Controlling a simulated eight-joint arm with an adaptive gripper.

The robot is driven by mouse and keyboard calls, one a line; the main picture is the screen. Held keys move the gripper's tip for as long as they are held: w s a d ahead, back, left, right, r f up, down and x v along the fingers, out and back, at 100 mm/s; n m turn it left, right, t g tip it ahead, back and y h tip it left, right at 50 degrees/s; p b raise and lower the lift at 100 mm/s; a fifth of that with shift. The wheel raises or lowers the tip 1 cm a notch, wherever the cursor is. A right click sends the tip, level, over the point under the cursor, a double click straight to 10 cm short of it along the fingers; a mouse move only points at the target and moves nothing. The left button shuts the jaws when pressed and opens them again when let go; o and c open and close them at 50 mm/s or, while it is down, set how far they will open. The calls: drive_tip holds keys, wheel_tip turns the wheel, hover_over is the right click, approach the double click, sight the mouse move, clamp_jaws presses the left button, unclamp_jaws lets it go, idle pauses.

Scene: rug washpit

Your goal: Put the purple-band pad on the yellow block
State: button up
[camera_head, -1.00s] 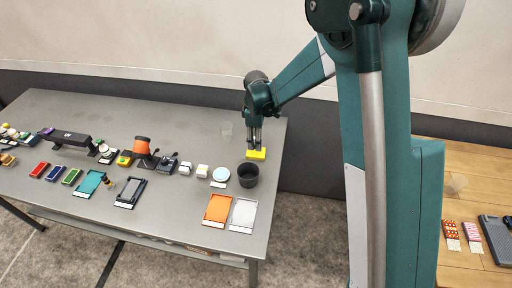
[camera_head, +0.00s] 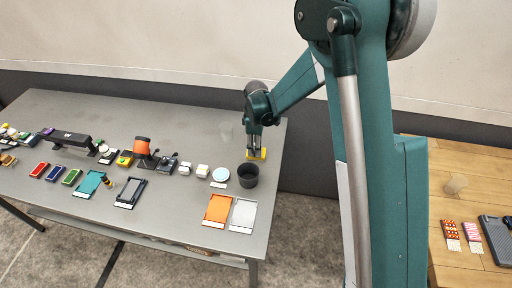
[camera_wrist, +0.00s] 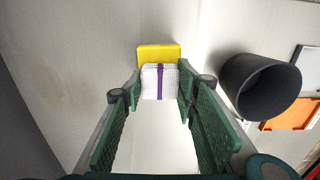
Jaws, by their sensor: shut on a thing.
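The yellow block (camera_head: 264,154) lies near the right end of the grey table, and my gripper (camera_head: 254,153) is right over it, partly covering it. In the wrist view, the white pad with a purple band (camera_wrist: 160,82) sits between the fingertips of my gripper (camera_wrist: 158,98), which is shut on it. The pad overlaps the near edge of the yellow block (camera_wrist: 158,52) in that view. I cannot tell whether the pad touches the block. In the head view the pad is hidden or too small to make out.
A dark cup (camera_head: 248,175) stands close by; it also shows in the wrist view (camera_wrist: 260,86). A pale blue round dish (camera_head: 221,174), orange tray (camera_head: 217,209) and grey tray (camera_head: 243,214) are near. Table behind the small items is mostly clear.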

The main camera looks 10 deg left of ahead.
drive_tip(key=shift+f, duration=0.15)
drive_tip(key=o, duration=0.8)
drive_tip(key=shift+c, duration=0.2)
wheel_tip(320, 180, up, 12)
idle(0.5)
idle(0.6)
drive_tip(key=shift+r, duration=0.25)
